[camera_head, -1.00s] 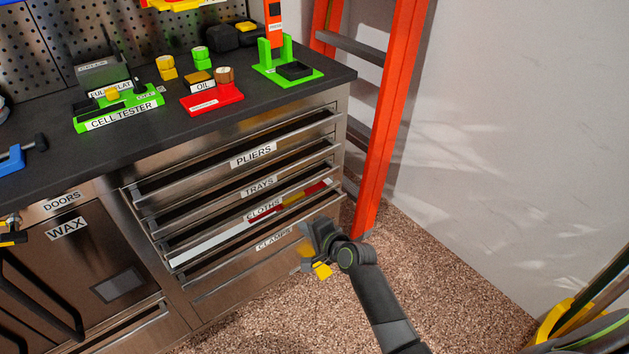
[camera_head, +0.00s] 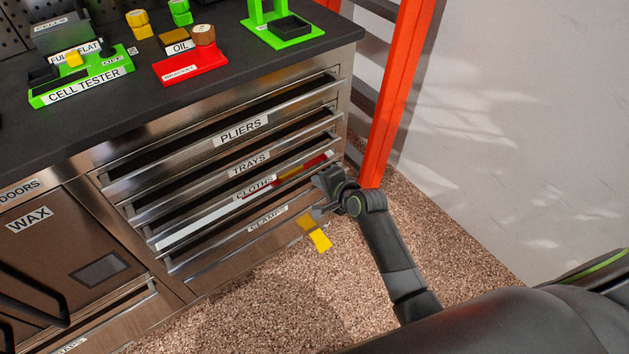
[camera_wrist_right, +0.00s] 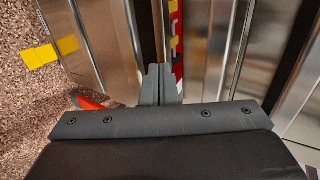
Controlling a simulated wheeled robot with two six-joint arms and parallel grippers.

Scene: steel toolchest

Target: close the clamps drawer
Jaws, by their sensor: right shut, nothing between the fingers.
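The clamps drawer (camera_head: 236,240) is the lowest of the stacked labelled steel drawers, below the cloths drawer (camera_head: 215,213). A dark gap shows above its front, so it looks partly out; how far, I cannot tell. My right gripper (camera_head: 322,200) is at the right end of the clamps and cloths fronts. In the right wrist view its shut, empty fingers (camera_wrist_right: 158,80) point at a dark gap beside a red, yellow and white strip (camera_wrist_right: 175,40). Whether they touch a drawer is unclear. My left gripper is out of view.
The pliers drawer (camera_head: 232,138) and trays drawer (camera_head: 215,180) above also show dark gaps. An orange ladder (camera_head: 388,110) stands right of the chest. A yellow piece (camera_head: 318,237) shows below my gripper, against the carpet. Open carpet (camera_head: 250,310) lies in front.

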